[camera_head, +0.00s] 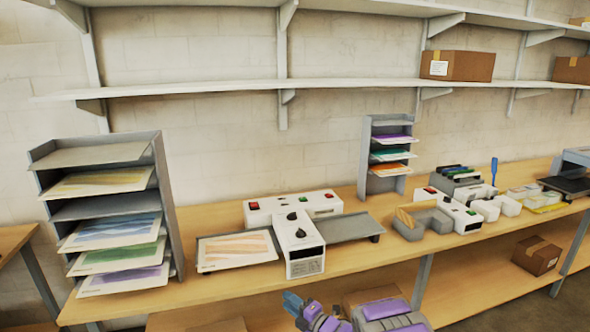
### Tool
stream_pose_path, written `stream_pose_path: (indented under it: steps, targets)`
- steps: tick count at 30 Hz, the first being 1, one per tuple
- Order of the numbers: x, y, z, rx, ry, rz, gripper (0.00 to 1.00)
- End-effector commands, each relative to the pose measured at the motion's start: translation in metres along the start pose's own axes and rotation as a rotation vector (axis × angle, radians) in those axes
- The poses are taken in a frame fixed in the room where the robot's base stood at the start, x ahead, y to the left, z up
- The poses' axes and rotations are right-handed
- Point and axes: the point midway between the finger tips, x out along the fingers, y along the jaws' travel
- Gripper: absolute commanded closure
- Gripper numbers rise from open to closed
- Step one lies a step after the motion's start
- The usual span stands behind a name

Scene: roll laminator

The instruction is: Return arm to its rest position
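My arm (385,312), purple and grey, shows at the bottom of the view, in front of the workbench and low by its front edge. My gripper (291,302) is the small blue end at the arm's left. It is apart from everything on the bench top, and nothing shows held in it. Its fingers are too small to tell open from shut. The white roll laminator (300,240) stands on the bench beyond the gripper. A sheet with an orange print (237,248) lies on its left tray, and its right tray (345,228) looks empty.
A grey sheet rack (110,208) stands at the bench's left, a smaller one (388,155) behind the laminator. A second white machine (455,212) and small items stand right. Cardboard boxes sit on the wall shelf (457,66) and under the bench (536,255). The wooden bench edge (430,250) lies close.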

Motion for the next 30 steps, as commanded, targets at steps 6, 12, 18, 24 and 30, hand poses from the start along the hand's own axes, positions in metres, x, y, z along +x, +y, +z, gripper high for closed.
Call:
stream_pose_path:
  steps: [6, 12, 18, 24, 30]
  targets:
    - [-0.010, 0.008, 0.025, 0.022, -0.060, -0.059, 0.67]
    - [-0.021, 0.017, 0.046, 0.051, -0.137, -0.135, 0.67]
    - [-0.037, 0.031, 0.070, 0.101, -0.257, -0.230, 0.67]
    - [-0.076, 0.062, 0.101, 0.207, -0.473, -0.353, 0.67]
    - [-0.140, 0.095, 0.116, 0.387, -0.739, -0.451, 0.67]
